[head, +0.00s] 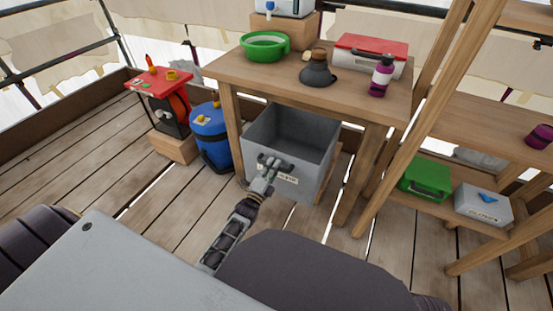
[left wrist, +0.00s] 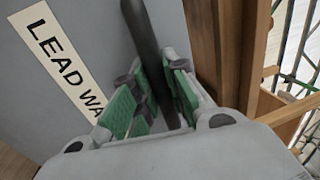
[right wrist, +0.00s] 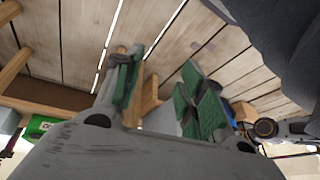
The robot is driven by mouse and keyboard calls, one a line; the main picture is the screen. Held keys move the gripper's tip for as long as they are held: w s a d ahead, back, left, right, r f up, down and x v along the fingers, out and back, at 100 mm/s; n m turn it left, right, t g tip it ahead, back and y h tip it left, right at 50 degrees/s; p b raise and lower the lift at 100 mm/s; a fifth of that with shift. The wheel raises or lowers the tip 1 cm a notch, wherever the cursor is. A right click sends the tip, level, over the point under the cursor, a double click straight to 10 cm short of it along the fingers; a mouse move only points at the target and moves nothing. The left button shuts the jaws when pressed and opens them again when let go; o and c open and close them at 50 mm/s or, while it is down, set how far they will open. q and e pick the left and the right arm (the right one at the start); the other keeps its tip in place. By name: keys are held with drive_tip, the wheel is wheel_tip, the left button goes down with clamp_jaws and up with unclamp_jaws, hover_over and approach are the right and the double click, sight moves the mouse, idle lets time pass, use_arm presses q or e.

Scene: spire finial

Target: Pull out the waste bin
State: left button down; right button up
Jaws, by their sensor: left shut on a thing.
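The waste bin (head: 315,185) is an open-topped grey box under the wooden workbench (head: 225,66), with its front part showing past the bench's front edge. Its inside looks empty where I can see it. My left gripper (head: 270,163) is at the bin's front face. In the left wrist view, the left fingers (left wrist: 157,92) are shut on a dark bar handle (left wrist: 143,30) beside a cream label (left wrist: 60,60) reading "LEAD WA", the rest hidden. My right gripper (right wrist: 160,88) shows in the right wrist view, fingers wide apart and empty.
A blue drum (head: 210,135) stands close left of the bin. A red-topped stand (head: 160,82) is further left. A wooden ladder (head: 415,115) leans at the right, near shelves with a green case (head: 425,180). Plank floor in front left is clear.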

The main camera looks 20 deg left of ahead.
use_arm(q)
drive_tip(key=s+p, duration=0.4)
drive_tip(key=s, duration=0.5)
drive_tip(key=shift+s+a, duration=0.15)
drive_tip(key=shift+s, duration=0.1)
use_arm(e)
drive_tip(key=shift+s+d+f+g+h, duration=0.2)
drive_tip(key=shift+d+f+g, duration=0.25)
drive_tip(key=shift+f, duration=0.2)
drive_tip(key=shift+s+d+f+g+h, duration=0.1)
drive_tip(key=shift+d+f+g+h, duration=0.1)
drive_tip(key=shift+d+f+g, duration=0.3)
drive_tip(key=shift+a+f, duration=0.1)
use_arm(q)
drive_tip(key=c, duration=1.4)
unclamp_jaws()
drive_tip(key=shift+s+a+f, duration=0.1)
drive_tip(key=shift+s+f, duration=0.3)
drive_tip(key=shift+s, duration=1.55)
drive_tip(key=shift+s+a+f, duration=0.1)
drive_tip(key=shift+s+f, duration=0.3)
drive_tip(key=shift+s, duration=1.6)
drive_tip(key=shift+s+f, duration=0.4)
drive_tip(key=shift+s, duration=1.55)
